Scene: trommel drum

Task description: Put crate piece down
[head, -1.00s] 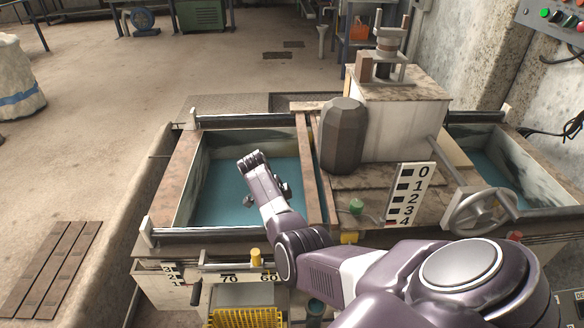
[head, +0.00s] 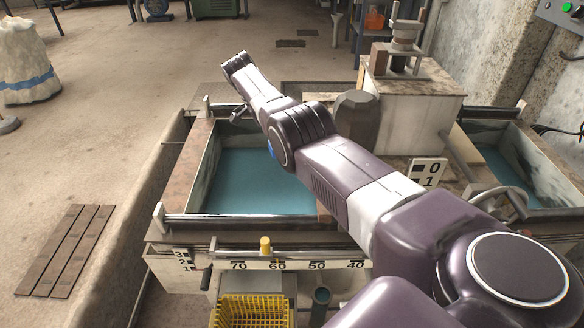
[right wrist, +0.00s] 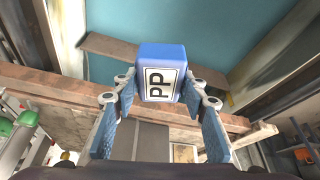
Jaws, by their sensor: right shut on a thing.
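In the right wrist view, a small blue block (right wrist: 162,58) with a white label reading "PP" sits between the fingers of my right gripper (right wrist: 162,92). The gripper is shut on it. Teal water lies beyond the block, with a brown beam below it in the picture. In the head view my right arm reaches in from the lower right across the machine, its far end above the back of the left water tank (head: 206,165). There the gripper's fingers and the block cannot be made out clearly. My left gripper is not in view.
A yellow basket (head: 228,312) stands at the front below a scale rail (head: 300,265). A dark faceted drum (head: 357,118) and a pale box housing (head: 420,112) stand right of the tank. A white sack (head: 28,65) is far left. Floor left of the tank is mostly clear.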

